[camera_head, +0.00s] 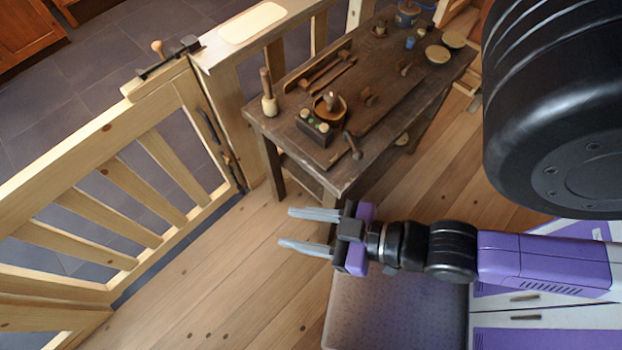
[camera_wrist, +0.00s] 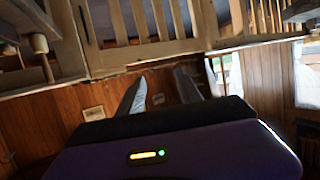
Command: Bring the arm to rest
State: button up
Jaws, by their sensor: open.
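My gripper (camera_head: 312,231) is at the end of my purple and black arm, in the middle of the head view. Its two grey fingers point left and stand apart, with nothing between them. It is in front of the near end of the dark wooden workbench (camera_head: 338,181) and apart from it, over the plank floor. In the wrist view my gripper's fingers (camera_wrist: 165,92) are also apart and empty.
A wooden gate (camera_head: 95,195) with slats stands at the left, with a latch (camera_head: 170,60) on top. The bench carries a mallet (camera_head: 268,104), a dark box with buttons (camera_head: 314,127) and several turned pieces. Plank floor (camera_head: 215,275) is clear left of my gripper.

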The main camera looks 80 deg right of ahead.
jog(key=shift+n+t+y, duration=0.3)
jog(key=shift+t+y, duration=0.1)
jog(key=r, duration=0.1)
jog(key=s+r, duration=0.2)
jog(key=r, duration=0.1)
jog(key=shift+s+d, duration=0.1)
jog(key=shift+d, duration=0.15)
jog(key=shift+f+b, duration=1.1)
